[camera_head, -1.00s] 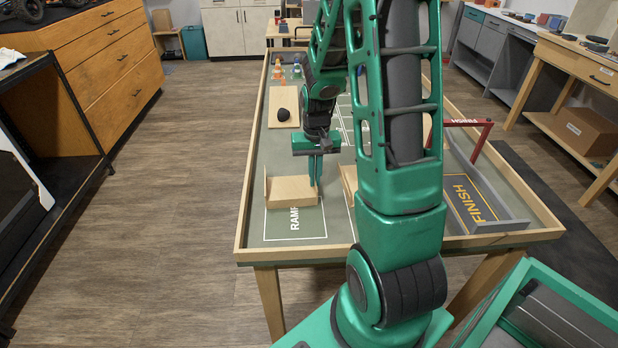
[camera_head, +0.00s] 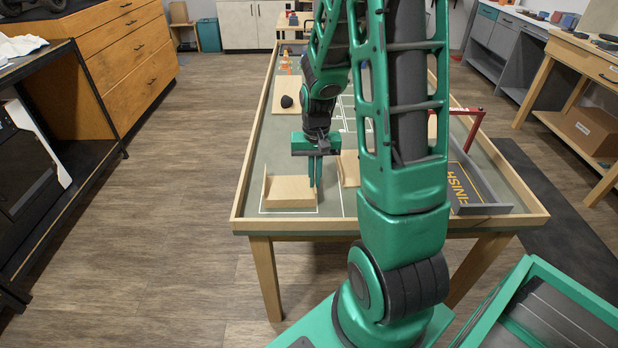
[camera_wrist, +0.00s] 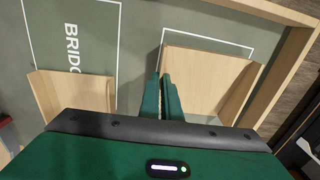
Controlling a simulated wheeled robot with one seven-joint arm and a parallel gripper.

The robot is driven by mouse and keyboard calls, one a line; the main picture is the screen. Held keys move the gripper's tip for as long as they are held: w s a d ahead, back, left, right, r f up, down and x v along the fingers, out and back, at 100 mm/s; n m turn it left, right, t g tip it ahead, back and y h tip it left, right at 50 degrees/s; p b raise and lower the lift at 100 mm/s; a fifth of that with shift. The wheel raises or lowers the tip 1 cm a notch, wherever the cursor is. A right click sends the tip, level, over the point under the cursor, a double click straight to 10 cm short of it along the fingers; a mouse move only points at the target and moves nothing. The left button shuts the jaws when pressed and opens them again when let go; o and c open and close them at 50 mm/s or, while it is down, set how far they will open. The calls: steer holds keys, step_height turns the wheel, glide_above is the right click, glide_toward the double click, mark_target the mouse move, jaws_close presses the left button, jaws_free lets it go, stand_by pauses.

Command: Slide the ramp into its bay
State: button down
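The ramp (camera_head: 290,190) is a light wooden piece with an upright board at its left end. It lies over its white-outlined bay at the near left of the table and covers the printed label. In the wrist view the ramp (camera_wrist: 205,85) sits just inside a white bay line (camera_wrist: 225,40), with a narrow grey strip between. My gripper (camera_head: 315,185) points down at the ramp's right side, its fingers together. In the wrist view the fingertips (camera_wrist: 160,80) are at the ramp's edge; whether they touch it is unclear.
A second wooden piece (camera_head: 349,167) stands right of the ramp, near the BRIDGE label (camera_wrist: 72,45). A red gate (camera_head: 468,113) and grey-walled FINISH area (camera_head: 467,185) are at the right. The table rim (camera_head: 400,224) is close in front.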

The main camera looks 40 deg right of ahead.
steer(key=shift+s+a, duration=0.35)
steer(key=shift+s, duration=0.1)
steer(key=c, duration=1.9)
jaws_free()
steer(key=shift+a, duration=0.1)
step_height(320, 180, up, 11)
steer(key=shift+w+f, duration=0.1)
steer(key=shift+n, duration=0.4)
steer(key=s+a+r, duration=0.1)
steer(key=s+r, duration=0.1)
steer(key=s, duration=0.5)
steer(key=s+a+r, duration=0.1)
steer(key=s+r, duration=0.1)
steer(key=s, duration=0.5)
steer(key=s+a+r, duration=0.1)
steer(key=s+r, duration=0.1)
steer(key=s, duration=0.6)
